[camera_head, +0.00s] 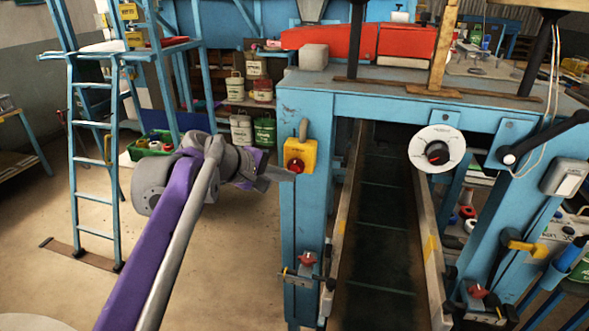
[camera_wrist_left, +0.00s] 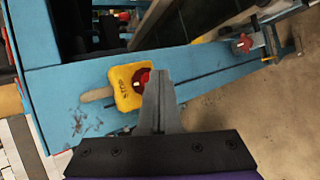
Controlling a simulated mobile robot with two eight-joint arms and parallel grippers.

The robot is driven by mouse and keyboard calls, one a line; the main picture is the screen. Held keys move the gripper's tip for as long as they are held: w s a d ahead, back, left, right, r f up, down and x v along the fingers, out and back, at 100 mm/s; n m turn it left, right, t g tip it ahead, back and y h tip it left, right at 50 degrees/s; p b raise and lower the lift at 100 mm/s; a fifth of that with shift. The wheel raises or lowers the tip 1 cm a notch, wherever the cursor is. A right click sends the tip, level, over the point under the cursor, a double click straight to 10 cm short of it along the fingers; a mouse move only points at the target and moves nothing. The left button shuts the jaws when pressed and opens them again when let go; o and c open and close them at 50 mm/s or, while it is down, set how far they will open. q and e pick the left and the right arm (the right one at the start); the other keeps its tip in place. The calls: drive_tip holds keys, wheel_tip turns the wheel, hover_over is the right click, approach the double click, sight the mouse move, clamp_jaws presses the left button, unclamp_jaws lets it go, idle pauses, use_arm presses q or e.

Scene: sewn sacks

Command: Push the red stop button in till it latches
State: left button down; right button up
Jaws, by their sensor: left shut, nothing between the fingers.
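The red stop button (camera_head: 295,165) sits on a yellow box fixed to the front of the blue machine post, near its top. In the left wrist view the red button (camera_wrist_left: 139,80) shows on its yellow plate marked STOP, partly covered by the fingers. My left gripper (camera_head: 290,176) is shut and empty, its tips pointing at the lower edge of the button. In the left wrist view the closed fingertips (camera_wrist_left: 160,76) overlap the button's right side. I cannot tell whether they touch it. My right gripper is not in view.
A wooden handle (camera_head: 303,128) stands up from the yellow box. A white dial (camera_head: 437,149) with a black-and-red knob is at the right. A lower red knob (camera_head: 307,258) is on the same post. Open floor (camera_head: 215,270) lies to the left, with a blue ladder (camera_head: 92,160).

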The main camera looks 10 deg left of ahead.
use_arm(q)
drive_tip(key=shift+w, duration=0.2)
idle(0.4)
drive_tip(key=shift+w, duration=0.3)
drive_tip(key=shift+s, duration=0.1)
drive_tip(key=shift+w+p, duration=0.35)
drive_tip(key=shift+w, duration=0.25)
idle(0.5)
drive_tip(key=shift+s, duration=1)
